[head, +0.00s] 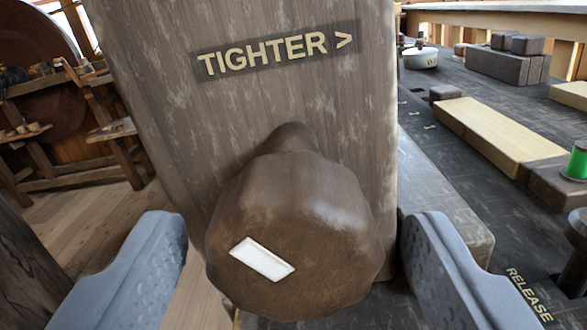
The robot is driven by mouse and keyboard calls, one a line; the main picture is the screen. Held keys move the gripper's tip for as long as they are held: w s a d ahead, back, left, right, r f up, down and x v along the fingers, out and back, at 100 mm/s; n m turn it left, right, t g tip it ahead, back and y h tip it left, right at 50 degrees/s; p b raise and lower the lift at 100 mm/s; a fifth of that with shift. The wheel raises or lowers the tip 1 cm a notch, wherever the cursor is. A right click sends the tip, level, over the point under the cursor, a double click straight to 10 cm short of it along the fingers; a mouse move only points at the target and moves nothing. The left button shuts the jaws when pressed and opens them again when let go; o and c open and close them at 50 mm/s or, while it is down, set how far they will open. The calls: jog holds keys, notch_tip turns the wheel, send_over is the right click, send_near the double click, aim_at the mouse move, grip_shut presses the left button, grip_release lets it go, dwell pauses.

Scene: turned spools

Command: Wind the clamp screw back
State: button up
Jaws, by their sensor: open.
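The clamp screw (310,215) shows as a brown, lobed knob in the lower middle of the head view, with a pale rectangular mark on its end face. It sticks out from an upright wooden block (240,110) labelled "TIGHTER >". My gripper (290,270) is open, with one grey-blue finger to the left of the knob and one to the right. Gaps show between the knob and both fingers, so neither visibly touches it. The screw's shaft is mostly hidden behind the knob.
A dark bench top (460,180) runs back on the right, with a pale wooden bar (495,133), a green spool (578,162), dark blocks (505,65) and a "RELEASE" label beside a dark post. Wooden floor and a stand with shelves lie at left.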

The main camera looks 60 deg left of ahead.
jog(key=shift+x, duration=0.8)
